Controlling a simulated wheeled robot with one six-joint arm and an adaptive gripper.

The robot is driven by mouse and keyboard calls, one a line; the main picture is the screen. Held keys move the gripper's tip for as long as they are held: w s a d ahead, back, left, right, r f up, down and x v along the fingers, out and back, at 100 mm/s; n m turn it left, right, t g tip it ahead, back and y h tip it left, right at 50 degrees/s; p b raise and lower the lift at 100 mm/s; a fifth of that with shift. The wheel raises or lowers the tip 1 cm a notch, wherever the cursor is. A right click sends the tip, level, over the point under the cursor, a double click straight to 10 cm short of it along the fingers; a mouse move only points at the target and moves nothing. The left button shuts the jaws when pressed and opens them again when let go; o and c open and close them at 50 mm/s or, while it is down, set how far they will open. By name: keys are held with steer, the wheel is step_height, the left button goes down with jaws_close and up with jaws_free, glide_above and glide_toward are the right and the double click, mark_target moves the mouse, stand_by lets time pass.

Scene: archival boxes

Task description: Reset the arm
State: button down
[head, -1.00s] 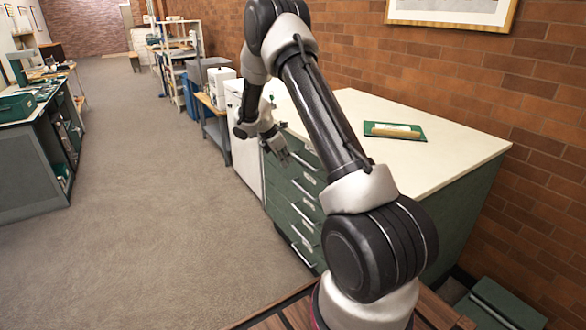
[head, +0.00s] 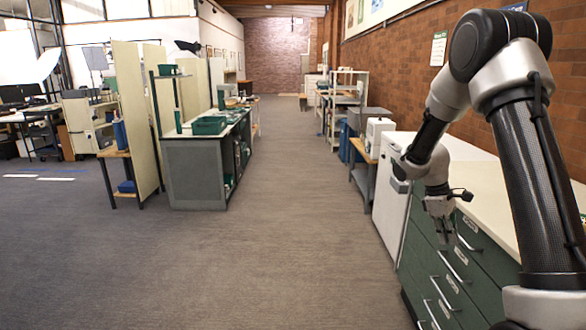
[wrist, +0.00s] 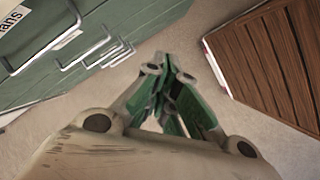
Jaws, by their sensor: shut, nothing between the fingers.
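My gripper (head: 441,219) hangs pointing down in the head view, in front of the green drawer cabinet (head: 484,254) at the right. In the wrist view its green-padded fingers (wrist: 166,70) are closed together with nothing between them. The carpet shows below the fingertips. The cabinet's green drawer fronts and metal handles fill the upper left of the wrist view, apart from the fingers.
A brown slatted wooden surface (wrist: 277,58) lies at the right of the wrist view. A grey workbench (head: 195,165) with a green tray (head: 209,125) stands left of the aisle. The carpeted aisle (head: 275,220) is clear.

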steer(key=s+a+r+m+t+y, duration=0.1)
steer(key=s+a+r+m+t, duration=0.2)
steer(key=s+r, duration=0.8)
steer(key=s+a+r+m+t+y, duration=0.2)
steer(key=s+a+r+m, duration=0.3)
steer(key=s+r, duration=0.5)
steer(key=shift+s+a+r+t+y, duration=0.35)
steer(key=shift+s+a+t, duration=0.35)
steer(key=shift+s, duration=2.8)
steer(key=shift+d, duration=0.1)
